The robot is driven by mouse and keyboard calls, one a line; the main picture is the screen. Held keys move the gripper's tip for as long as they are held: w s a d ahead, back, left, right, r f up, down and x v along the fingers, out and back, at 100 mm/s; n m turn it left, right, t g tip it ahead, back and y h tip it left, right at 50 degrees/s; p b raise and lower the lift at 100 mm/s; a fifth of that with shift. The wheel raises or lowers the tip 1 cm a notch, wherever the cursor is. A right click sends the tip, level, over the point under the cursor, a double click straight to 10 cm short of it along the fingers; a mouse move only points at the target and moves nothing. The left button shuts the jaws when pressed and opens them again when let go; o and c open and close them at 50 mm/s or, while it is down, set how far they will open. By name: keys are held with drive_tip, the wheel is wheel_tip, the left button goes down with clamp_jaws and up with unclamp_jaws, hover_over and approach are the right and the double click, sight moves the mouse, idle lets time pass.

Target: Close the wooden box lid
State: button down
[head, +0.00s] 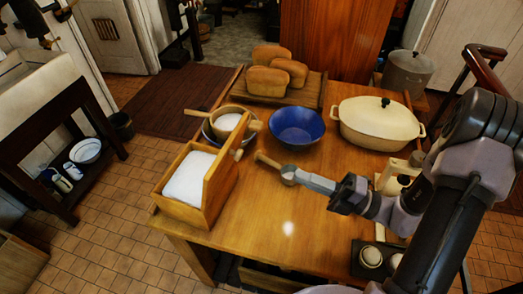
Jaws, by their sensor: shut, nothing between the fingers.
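The wooden box (183,210) stands near the front left corner of the wooden table. Its lid (221,178) is open, standing steeply up along the box's right side. White contents (190,178) fill the box. My gripper (291,175) is shut and empty. It reaches in from the right, over the table, to the right of the lid and apart from it. A short wooden handle (267,159) shows just left of the fingertips. I cannot tell whether the gripper touches this object, as its right end is partly hidden.
Behind the box are a small pan (229,122) with white contents and a blue bowl (297,126). A cream lidded pot (380,122) stands at the back right. Loaves (268,80) lie on a tray (260,99) at the back. The table front (265,235) is clear.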

drive_tip(key=b+x, duration=0.2)
drive_tip(key=x, duration=1.1)
drive_tip(key=shift+s, duration=0.2)
